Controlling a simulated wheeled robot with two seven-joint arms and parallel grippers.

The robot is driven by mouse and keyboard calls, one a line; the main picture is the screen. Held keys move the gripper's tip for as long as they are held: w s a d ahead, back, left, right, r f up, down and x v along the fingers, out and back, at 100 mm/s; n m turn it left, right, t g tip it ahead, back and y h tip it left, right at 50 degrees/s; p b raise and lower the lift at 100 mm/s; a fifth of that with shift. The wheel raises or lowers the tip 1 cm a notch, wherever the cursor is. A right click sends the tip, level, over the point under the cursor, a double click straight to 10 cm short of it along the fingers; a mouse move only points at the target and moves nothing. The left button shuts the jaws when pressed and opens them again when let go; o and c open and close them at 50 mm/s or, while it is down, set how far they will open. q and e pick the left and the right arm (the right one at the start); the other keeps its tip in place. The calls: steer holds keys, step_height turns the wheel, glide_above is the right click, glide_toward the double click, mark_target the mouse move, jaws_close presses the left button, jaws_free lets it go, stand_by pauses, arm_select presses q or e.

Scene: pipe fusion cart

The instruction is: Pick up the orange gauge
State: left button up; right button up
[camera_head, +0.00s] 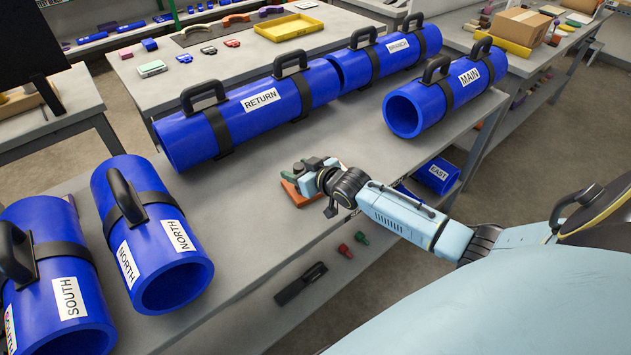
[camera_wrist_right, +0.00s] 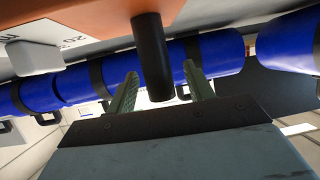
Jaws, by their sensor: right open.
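The orange gauge (camera_head: 295,194) lies on the grey table, partly hidden behind my right gripper (camera_head: 312,176). In the right wrist view the gauge (camera_wrist_right: 100,14) is an orange plate at the top edge, with a white block and a black post (camera_wrist_right: 152,55). The post stands between the two green fingers of my right gripper (camera_wrist_right: 160,88). The fingers are apart, one on each side of the post, with gaps showing. My left gripper is not in view.
Blue pipes labelled RETURN (camera_head: 250,112), BRANCH (camera_head: 385,58) and MAIN (camera_head: 445,94) lie behind the gauge. The NORTH (camera_head: 150,235) and SOUTH (camera_head: 50,285) pipes lie at the left. Open table surface surrounds the gauge. Small parts and an EAST pipe (camera_head: 437,175) lie lower down.

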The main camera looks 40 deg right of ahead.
jaws_close()
stand_by(0.3)
steer(key=shift+r, duration=0.15)
